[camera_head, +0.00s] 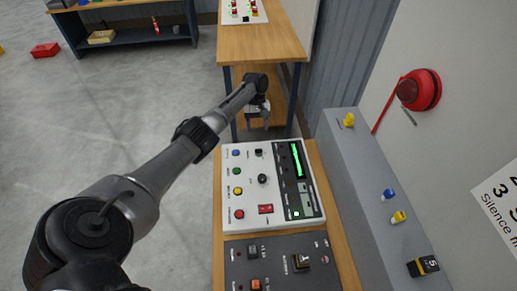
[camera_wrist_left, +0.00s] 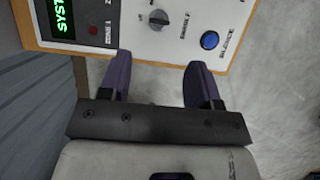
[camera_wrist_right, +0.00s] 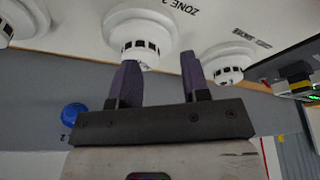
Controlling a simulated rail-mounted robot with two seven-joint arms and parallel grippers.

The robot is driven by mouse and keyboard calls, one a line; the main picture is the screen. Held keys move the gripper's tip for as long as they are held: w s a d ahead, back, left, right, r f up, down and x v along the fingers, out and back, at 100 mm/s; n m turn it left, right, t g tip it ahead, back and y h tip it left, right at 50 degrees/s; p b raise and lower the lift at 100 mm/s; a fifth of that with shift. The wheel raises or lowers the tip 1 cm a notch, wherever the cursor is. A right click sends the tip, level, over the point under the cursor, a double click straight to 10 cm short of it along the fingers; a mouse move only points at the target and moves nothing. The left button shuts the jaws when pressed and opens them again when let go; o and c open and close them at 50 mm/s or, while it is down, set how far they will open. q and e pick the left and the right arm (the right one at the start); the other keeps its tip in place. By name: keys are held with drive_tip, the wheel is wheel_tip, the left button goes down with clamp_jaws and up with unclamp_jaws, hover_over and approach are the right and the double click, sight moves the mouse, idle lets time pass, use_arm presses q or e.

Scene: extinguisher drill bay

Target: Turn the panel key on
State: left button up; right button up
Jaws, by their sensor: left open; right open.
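The white control panel (camera_head: 247,211) stands on the bench in the head view, with a lit green display (camera_head: 296,160). A small dark switch (camera_head: 258,152), likely the panel key, sits near its far edge. In the left wrist view a grey round switch (camera_wrist_left: 158,19) with a raised bar lies just ahead of the finger gap. Its label is too small to read. My left gripper (camera_head: 258,122) is open and empty beyond the panel's far edge; it also shows in the left wrist view (camera_wrist_left: 157,68). My right gripper (camera_wrist_right: 157,72) is open and empty, facing white detectors.
A blue button (camera_wrist_left: 209,40) is close to one left fingertip. A dark switch panel (camera_head: 272,274) adjoins the white one. A grey ledge (camera_head: 372,185) with small parts runs along the right. White detectors (camera_wrist_right: 141,32) are close to my right gripper.

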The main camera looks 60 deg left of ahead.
sight(259, 152)
use_arm(q)
drive_tip(key=x, duration=0.8)
drive_tip(key=shift+d+f, duration=0.1)
drive_tip(key=shift+f, duration=0.2)
drive_tip(key=shift+x, duration=0.8)
drive_tip(key=c, duration=0.9)
